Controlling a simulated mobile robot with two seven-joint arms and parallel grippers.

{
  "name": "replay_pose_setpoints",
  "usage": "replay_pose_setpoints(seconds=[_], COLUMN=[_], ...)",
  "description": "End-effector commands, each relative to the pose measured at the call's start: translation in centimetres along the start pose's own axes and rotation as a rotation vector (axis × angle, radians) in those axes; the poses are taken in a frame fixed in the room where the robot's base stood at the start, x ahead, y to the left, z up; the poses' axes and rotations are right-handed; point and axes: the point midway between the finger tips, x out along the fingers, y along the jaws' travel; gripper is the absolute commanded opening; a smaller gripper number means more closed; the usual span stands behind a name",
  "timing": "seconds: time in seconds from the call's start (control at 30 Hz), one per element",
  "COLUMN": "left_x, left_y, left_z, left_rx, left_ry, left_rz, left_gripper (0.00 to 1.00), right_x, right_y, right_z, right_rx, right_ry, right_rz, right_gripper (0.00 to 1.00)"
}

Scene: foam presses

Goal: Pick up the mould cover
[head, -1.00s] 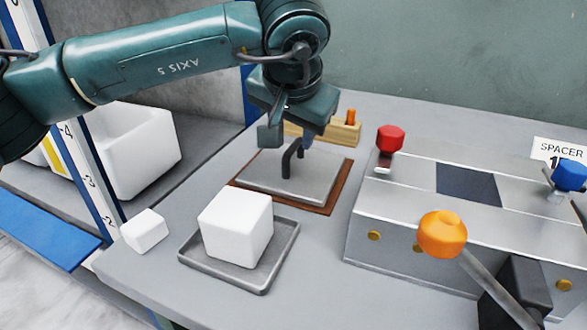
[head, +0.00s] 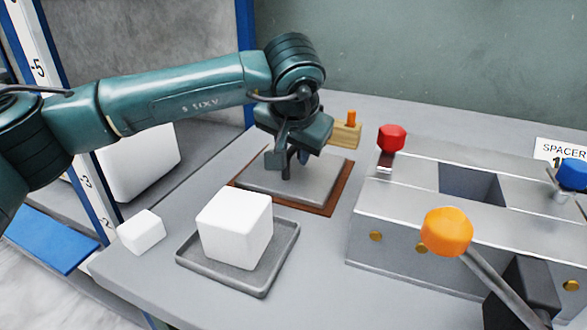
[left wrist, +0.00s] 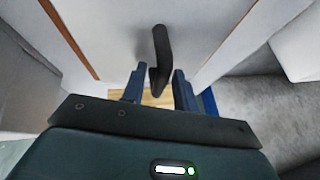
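The mould cover (head: 262,182) is a flat grey plate with a black handle, lying on a brown board (head: 325,207). My left gripper (head: 288,164) is lowered over the plate at the handle, which it mostly hides in the head view. In the left wrist view, the black handle (left wrist: 162,45) reaches between the two spread fingers of the left gripper (left wrist: 159,86), with gaps beside it. The gripper looks open. My right gripper is out of view.
A white foam block (head: 235,228) sits in a grey tray (head: 283,262) in front. A smaller white block (head: 141,232) lies to its left. A metal press block (head: 400,240) with red, orange and blue knobs stands right. A wooden block (head: 346,134) is behind.

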Motion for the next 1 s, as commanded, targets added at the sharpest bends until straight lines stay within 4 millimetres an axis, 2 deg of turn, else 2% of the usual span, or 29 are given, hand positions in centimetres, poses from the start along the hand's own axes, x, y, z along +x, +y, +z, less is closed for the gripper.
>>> replay_pose_setpoints(seconds=[0.03,0.37,0.87,1.0], left_x=[0.0,-0.1,-0.2,-1.4], left_y=[0.0,0.0,0.0,-0.4], left_z=[0.0,0.0,-0.1,-0.8], left_rx=[0.0,0.0,0.0,-0.001], left_ry=[0.0,0.0,0.003,0.005], left_rz=[0.0,0.0,0.0,0.0], left_gripper=[0.26,0.0,0.0,0.0], right_x=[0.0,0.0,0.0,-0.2], right_y=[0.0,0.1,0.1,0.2], right_z=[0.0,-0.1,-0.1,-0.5], right_rx=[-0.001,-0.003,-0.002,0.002], right_ry=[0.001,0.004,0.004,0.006], right_rz=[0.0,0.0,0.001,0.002], right_gripper=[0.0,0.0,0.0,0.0])
